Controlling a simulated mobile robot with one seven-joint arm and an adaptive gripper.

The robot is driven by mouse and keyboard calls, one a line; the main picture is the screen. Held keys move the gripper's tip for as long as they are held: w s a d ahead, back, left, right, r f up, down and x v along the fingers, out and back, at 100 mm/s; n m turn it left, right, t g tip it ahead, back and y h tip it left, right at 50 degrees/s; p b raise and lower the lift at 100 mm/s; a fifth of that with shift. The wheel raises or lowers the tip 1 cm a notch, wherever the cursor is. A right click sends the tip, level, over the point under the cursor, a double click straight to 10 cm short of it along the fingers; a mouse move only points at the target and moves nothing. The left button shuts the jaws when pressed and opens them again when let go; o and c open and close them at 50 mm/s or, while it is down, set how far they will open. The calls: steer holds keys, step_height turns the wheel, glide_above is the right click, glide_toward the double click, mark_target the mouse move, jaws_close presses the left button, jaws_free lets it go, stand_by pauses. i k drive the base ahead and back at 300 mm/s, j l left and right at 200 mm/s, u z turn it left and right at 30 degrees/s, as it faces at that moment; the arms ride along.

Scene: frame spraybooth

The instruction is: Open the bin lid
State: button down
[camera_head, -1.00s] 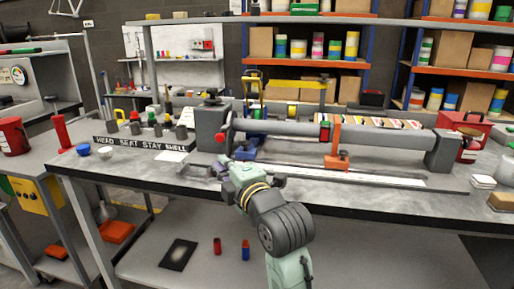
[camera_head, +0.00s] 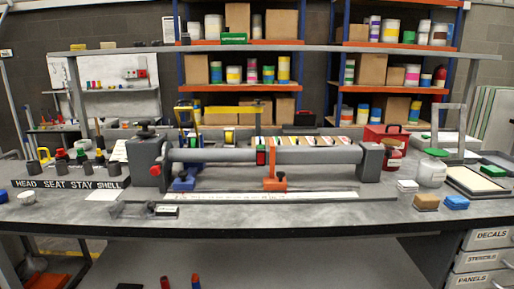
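I cannot pick out a bin with a lid for certain in the head view. A red box with a handle (camera_head: 386,138) stands at the back right of the bench; I cannot tell whether it is the bin. My gripper and arm are not in view.
The grey workbench (camera_head: 300,220) spans the view, with a long clamp fixture (camera_head: 270,156) across it. A labelled rack (camera_head: 70,183) stands left, small blocks (camera_head: 427,202) right. Labelled drawers (camera_head: 487,236) are below right. The front middle of the bench top is mostly clear.

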mark_target(390, 130)
steer(key=l, duration=0.9)
steer(key=i+l, duration=0.1)
steer(key=l, duration=0.85)
steer(key=i+l, duration=0.1)
steer(key=l, duration=0.25)
steer(key=i+l, duration=0.1)
steer(key=l, duration=0.25)
steer(key=i+l, duration=0.1)
steer(key=l, duration=0.2)
steer(key=i, duration=1.2)
steer(key=l+z, duration=0.05)
steer(key=l, duration=0.05)
